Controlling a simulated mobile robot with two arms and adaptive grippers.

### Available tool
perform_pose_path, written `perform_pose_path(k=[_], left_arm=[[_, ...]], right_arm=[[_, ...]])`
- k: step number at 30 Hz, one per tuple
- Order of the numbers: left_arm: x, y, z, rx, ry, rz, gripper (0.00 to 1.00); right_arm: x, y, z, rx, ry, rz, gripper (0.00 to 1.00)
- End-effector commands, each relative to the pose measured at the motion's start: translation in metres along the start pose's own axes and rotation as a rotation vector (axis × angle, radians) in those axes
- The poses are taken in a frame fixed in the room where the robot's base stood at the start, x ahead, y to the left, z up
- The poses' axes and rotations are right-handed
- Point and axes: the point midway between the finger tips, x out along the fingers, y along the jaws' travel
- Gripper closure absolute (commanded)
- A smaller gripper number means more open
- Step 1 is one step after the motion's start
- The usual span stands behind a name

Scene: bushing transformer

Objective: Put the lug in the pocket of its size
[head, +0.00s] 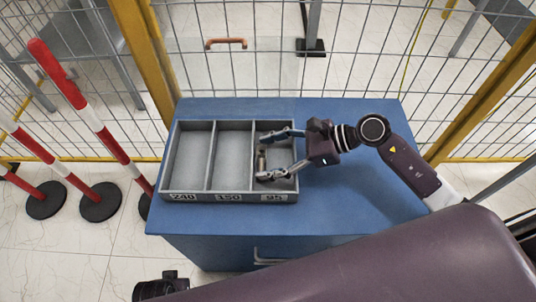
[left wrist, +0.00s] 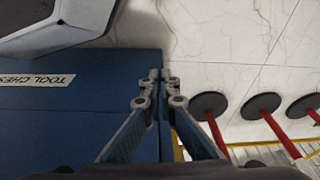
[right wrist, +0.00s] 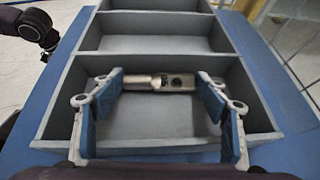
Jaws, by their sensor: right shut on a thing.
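The lug (right wrist: 172,82) is a short metal piece with a barrel and a flat end with a dark hole. In the right wrist view it lies lengthwise between the two pads of my right gripper (right wrist: 165,85), which is shut on it. In the head view my right gripper (head: 268,155) reaches into the right pocket, labelled 95 (head: 274,197), with the lug (head: 262,162) between its fingers. I cannot tell whether the lug touches the pocket floor. My left gripper (left wrist: 155,78) is empty, its fingertips together, beside the blue chest.
The grey tray (head: 208,158) has two other empty pockets, labelled 240 (head: 183,197) and 150 (head: 229,197). It stands on a blue tool chest (head: 355,180), whose top is clear to the right. A mesh fence (head: 365,60) stands behind; red-and-white posts (head: 85,110) stand left.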

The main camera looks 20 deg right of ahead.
Motion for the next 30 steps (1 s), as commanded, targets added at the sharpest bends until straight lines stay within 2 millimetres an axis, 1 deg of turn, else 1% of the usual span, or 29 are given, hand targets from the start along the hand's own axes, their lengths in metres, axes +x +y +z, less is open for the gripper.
perform_pose_path(k=[10, 11, 15, 16, 27, 28, 30], left_arm=[[-0.007, 0.0, -0.006, -0.001, 0.006, 0.0, 1.0], [-0.008, 0.0, -0.006, -0.001, 0.005, 0.0, 1.0], [-0.012, 0.0, -0.008, -0.001, 0.01, 0.0, 1.0], [-0.012, 0.0, -0.008, -0.001, 0.01, 0.0, 1.0], [-0.011, 0.0, -0.005, -0.002, 0.008, 0.0, 1.0], [-0.01, 0.0, -0.004, -0.001, 0.008, 0.0, 1.0], [0.001, -0.002, 0.001, 0.0, -0.001, -0.002, 1.0]], right_arm=[[0.002, 0.0, -0.003, 0.0, -0.001, 0.0, 0.54], [0.002, 0.0, -0.003, 0.0, 0.0, 0.0, 0.31], [0.001, 0.0, -0.002, 0.0, 0.0, 0.0, 0.16], [0.001, 0.0, -0.002, 0.0, 0.0, 0.0, 0.15], [0.001, 0.0, -0.001, 0.0, 0.0, 0.0, 0.15], [0.0, 0.0, 0.0, 0.0, 0.0, 0.0, 0.15], [-0.001, 0.0, 0.002, 0.0, 0.0, 0.0, 0.15]])
